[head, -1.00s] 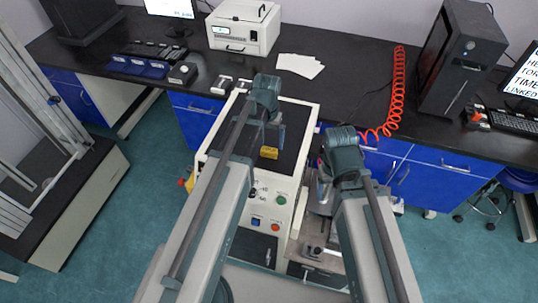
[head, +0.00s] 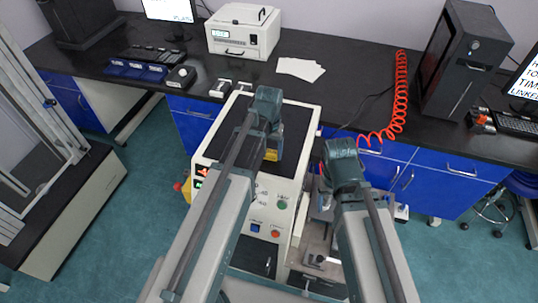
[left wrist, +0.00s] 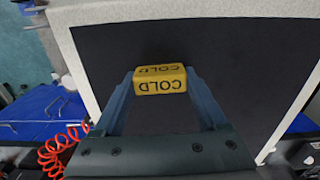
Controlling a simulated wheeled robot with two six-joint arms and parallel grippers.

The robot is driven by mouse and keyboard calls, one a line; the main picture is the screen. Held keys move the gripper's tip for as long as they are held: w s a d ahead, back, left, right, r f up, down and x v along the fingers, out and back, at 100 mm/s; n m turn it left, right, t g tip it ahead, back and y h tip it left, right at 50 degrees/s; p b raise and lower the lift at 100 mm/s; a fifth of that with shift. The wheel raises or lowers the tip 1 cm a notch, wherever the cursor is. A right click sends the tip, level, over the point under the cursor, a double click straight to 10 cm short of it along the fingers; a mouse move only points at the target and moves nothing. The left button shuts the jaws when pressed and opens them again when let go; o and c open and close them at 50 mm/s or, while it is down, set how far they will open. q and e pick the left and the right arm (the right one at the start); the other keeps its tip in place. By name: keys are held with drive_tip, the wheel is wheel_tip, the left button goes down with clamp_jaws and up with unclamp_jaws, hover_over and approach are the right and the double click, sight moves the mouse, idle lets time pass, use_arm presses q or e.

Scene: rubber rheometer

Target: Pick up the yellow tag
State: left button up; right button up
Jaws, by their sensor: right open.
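The yellow tag (head: 271,155) is a small block marked COLD, over the black top of the white machine (head: 296,117). In the left wrist view the tag (left wrist: 160,80) sits between the two fingertips of my left gripper (left wrist: 160,84), with a finger against each side. I cannot tell whether the tag rests on the black top or is just above it. In the head view my left gripper (head: 272,150) points down at the tag and partly covers it. My right gripper (head: 325,190) is open, hanging low beside the machine's right side, partly hidden by its arm.
The black bench behind holds a white instrument (head: 242,32), white paper sheets (head: 301,69), a blue rack (head: 137,69) and a black computer tower (head: 462,60). A red coiled hose (head: 402,100) hangs at the bench's front edge. The black top around the tag is clear.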

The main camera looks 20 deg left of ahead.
use_arm(q)
drive_tip(key=c, duration=0.7)
drive_tip(key=shift+r, duration=0.15)
use_arm(e)
drive_tip(key=shift+r, duration=0.2)
